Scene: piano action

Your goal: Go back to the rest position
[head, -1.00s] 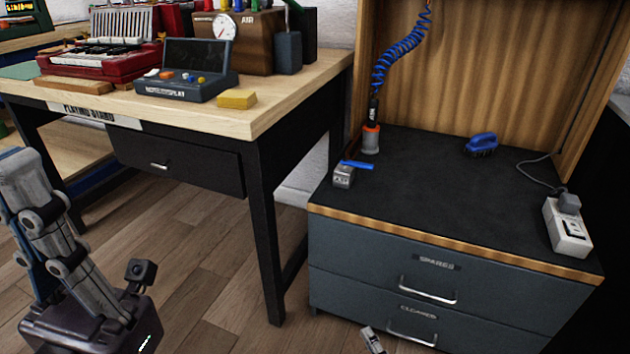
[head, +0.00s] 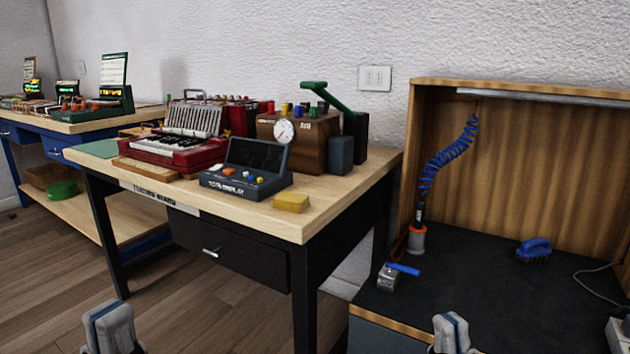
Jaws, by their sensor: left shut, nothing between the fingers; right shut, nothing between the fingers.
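My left gripper (head: 111,328) shows at the bottom left of the head view, above the wooden floor. My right gripper (head: 454,333) shows at the bottom, right of the middle, in front of the black-topped cabinet. Both are shut and hold nothing. Only their ends show; the arms behind them are below the picture. Neither gripper touches anything that I can see.
The wooden bench (head: 330,205) carries a red keyboard instrument (head: 172,142), a grey display box (head: 244,180) and a yellow block (head: 291,202). The cabinet top (head: 470,270) bears a blue brush (head: 534,249). A second bench (head: 105,122) stands far left. The floor (head: 40,270) is clear at left.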

